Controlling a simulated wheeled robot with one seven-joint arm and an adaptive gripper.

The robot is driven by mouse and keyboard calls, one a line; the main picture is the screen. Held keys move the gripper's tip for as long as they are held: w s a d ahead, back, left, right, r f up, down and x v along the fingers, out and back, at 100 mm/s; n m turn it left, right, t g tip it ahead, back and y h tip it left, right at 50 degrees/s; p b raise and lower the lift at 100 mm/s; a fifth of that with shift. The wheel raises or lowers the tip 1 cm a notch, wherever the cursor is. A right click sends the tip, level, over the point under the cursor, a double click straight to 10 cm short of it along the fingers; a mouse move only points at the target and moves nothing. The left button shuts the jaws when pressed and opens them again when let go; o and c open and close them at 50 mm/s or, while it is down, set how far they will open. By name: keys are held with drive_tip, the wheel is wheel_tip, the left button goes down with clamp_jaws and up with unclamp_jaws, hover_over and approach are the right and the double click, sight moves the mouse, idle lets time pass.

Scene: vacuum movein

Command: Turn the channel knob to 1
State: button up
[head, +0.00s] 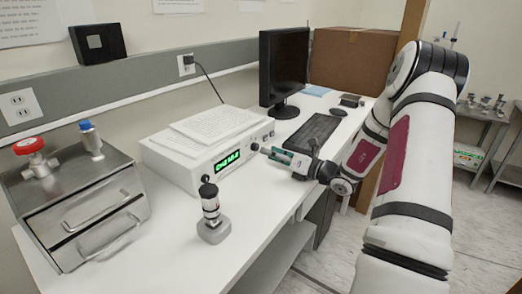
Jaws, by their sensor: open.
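A white box-shaped instrument (192,163) stands on the bench with a lit green display (228,160) on its front. A round dark knob (255,146) is on the front panel, right of the display. Smaller controls sit further right on the same panel. Which of these is the channel knob, and its setting, is too small to read. My gripper (266,153) is open, with its fingertips just in front of the panel, close to the dark knob. I cannot tell whether they touch it.
Sheets of paper (215,124) lie on the instrument. A black and white device on a grey base (213,228) stands in front of it. A metal drawer box (75,210) is at left. A keyboard (314,134) and monitor (284,68) are behind my gripper.

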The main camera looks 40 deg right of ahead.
sight(257, 148)
drive_tip(key=shift+x, duration=2.3)
clamp_jaws()
